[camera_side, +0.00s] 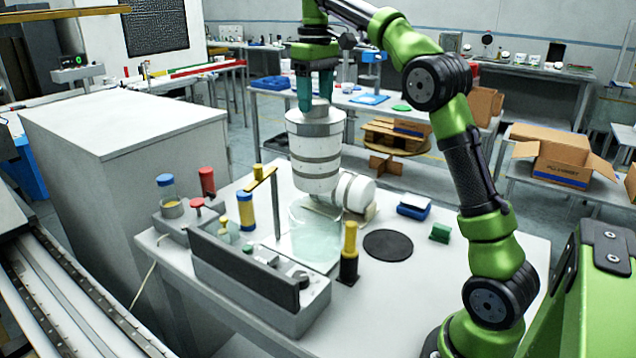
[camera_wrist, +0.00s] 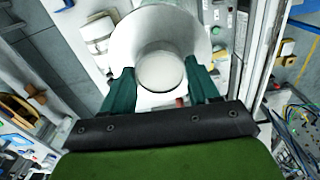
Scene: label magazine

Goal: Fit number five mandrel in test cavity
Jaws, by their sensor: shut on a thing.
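My gripper (camera_side: 318,98) is shut on the top knob of a large white cylinder with grey bands, the mandrel (camera_side: 316,165). The mandrel hangs upright; no number is readable on it. In the wrist view, my gripper's green fingers (camera_wrist: 160,92) stand on both sides of the round knob, with the white mandrel top (camera_wrist: 125,45) around it. A clear, glass-like cup, seemingly the test cavity (camera_side: 316,240), stands on the white table below the mandrel's lower end. I cannot tell whether the two are lined up or touching. A second white banded cylinder (camera_side: 356,191) lies on its side behind the cup.
A grey fixture block (camera_side: 258,285) stands in front of the cup, with a yellow-topped post (camera_side: 261,180) to its left. A yellow-and-black cylinder (camera_side: 349,255), a black disc (camera_side: 388,245), a blue box (camera_side: 414,208) and a green block (camera_side: 440,233) stand to the right. The table's right front is clear.

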